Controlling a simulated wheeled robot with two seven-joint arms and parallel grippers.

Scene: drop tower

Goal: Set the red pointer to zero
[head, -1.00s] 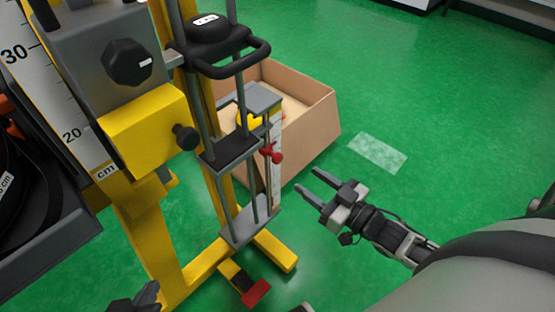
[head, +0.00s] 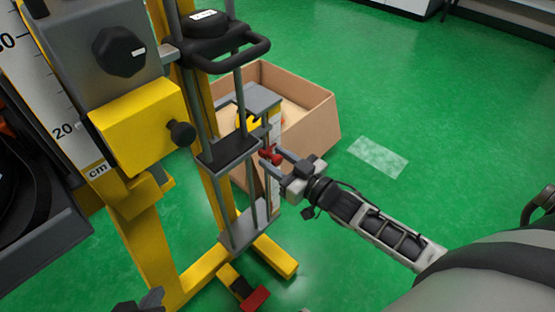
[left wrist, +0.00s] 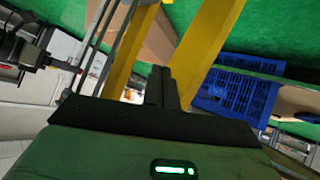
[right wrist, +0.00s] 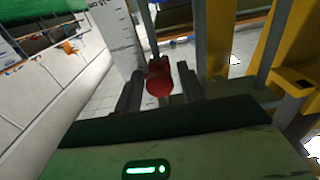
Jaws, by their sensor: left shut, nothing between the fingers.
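The red pointer (head: 269,154) sits on the slim white scale (head: 275,130) of the tower's lower frame. My right gripper (head: 270,160) is at the pointer, reaching in from the right. In the right wrist view the pointer's red knob (right wrist: 159,80) is between the two fingers of the right gripper (right wrist: 160,82), which stand apart with gaps on both sides. My left gripper (head: 150,301) is at the bottom edge, mostly cut off. In the left wrist view its fingers (left wrist: 162,82) are together and empty.
The yellow tower (head: 150,235) with a black handle (head: 235,62) and grey rods stands left of my right gripper. An open cardboard box (head: 310,125) is behind the scale. A red foot pedal (head: 256,298) is at the base. Green floor is free to the right.

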